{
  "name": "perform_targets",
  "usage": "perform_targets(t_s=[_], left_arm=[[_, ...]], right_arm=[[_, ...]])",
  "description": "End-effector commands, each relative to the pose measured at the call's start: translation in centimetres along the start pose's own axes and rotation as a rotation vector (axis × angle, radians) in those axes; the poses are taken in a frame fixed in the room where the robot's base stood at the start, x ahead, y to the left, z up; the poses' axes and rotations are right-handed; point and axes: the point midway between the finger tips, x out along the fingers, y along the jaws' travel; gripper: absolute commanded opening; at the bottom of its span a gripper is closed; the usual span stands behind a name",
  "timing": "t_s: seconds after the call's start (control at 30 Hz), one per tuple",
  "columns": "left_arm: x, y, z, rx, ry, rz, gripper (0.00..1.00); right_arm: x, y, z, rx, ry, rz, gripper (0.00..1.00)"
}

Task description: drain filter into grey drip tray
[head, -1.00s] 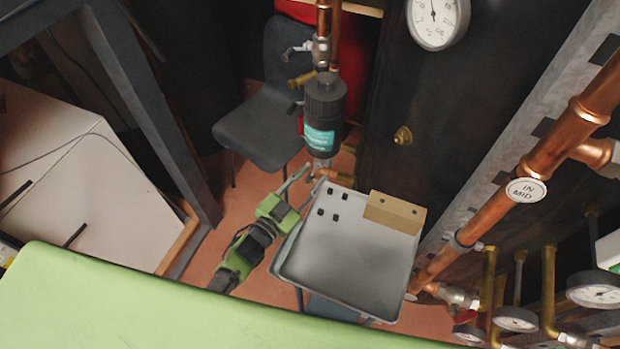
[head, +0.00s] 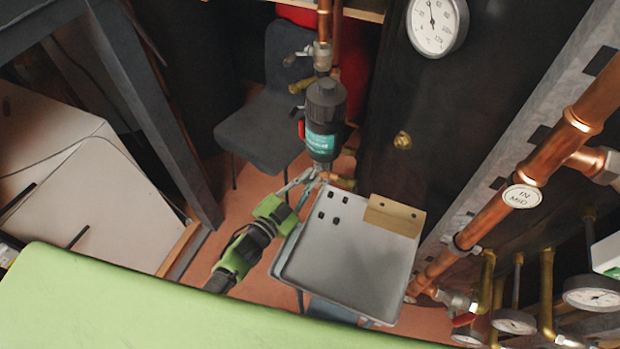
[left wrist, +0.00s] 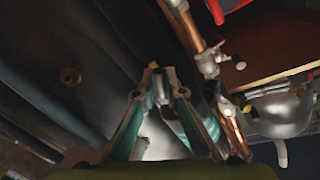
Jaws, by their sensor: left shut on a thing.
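The filter (head: 325,112) is a dark upright cylinder with a teal label, hanging on a copper pipe in the head view. A drain fitting (head: 341,182) with a copper-coloured outlet sits at its lower end. My left gripper (head: 312,177) reaches up to this fitting and is shut on a small part of it, mostly hidden by the fingers. Its fingers also show in the left wrist view (left wrist: 158,82). The grey drip tray (head: 345,268) lies below, just in front of the filter, its far edge close to the outlet. No liquid shows in it. My right gripper is not in view.
A tan block (head: 394,215) and several small black squares are at the tray's far end. A dark chair (head: 262,130) stands behind. Copper pipes (head: 545,155) and gauges (head: 437,25) line the right. A green surface (head: 120,305) fills the front left.

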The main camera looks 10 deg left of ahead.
Motion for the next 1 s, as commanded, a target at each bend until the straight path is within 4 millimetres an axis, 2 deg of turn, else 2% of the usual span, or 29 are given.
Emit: perform_targets(t_s=[0.5, 1.0], left_arm=[[-0.4, -2.0, -0.7, 0.477, -0.095, 0.03, 0.0], [-0.5, -3.1, -1.6, 0.885, -0.177, 0.057, 0.0]], right_arm=[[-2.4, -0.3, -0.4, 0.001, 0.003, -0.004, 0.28], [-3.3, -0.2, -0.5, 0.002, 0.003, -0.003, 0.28]])
